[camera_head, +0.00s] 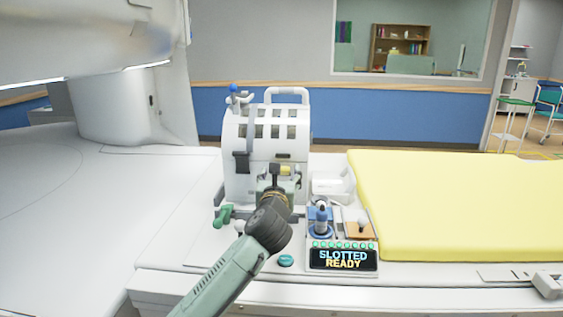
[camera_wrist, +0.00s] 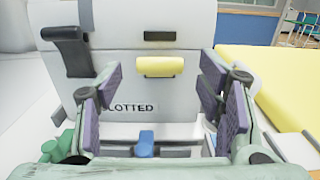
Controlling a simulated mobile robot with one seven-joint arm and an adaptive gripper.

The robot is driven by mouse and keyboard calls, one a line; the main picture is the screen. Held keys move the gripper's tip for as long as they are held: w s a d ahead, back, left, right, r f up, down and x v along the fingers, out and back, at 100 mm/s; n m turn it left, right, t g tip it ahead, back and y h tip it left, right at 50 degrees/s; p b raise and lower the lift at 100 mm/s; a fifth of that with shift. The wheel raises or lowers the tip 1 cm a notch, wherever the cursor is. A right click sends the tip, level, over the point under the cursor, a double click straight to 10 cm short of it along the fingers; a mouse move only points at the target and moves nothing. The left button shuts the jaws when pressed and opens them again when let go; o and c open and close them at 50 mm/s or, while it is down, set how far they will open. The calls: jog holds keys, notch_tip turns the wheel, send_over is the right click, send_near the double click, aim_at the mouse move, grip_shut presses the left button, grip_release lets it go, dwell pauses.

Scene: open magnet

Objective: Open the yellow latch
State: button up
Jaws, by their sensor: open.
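The yellow latch (camera_wrist: 160,67) is a short horizontal yellow bar on the front of a white slotted housing (camera_head: 236,130). It sits below a dark slot in the wrist view. In the head view the latch (camera_head: 285,170) shows just right of my gripper's tip. My gripper (camera_head: 274,175) is in front of the housing. In the wrist view my gripper (camera_wrist: 158,95) is open, with purple-padded fingers spread left and right of the latch. Nothing is between the fingers, and the latch appears beyond them. Whether the fingertips touch the housing cannot be told.
A black lever (camera_wrist: 72,50) is on the housing's left front. A green handle (camera_head: 223,215) is at its lower left. A panel reading "SLOTTED READY" (camera_head: 343,260) and a blue knob (camera_head: 321,218) stand at right. A yellow padded table (camera_head: 450,205) fills the right side.

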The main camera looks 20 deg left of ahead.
jog(key=shift+p+x, duration=0.55)
jog(key=shift+x, duration=1.65)
grip_shut()
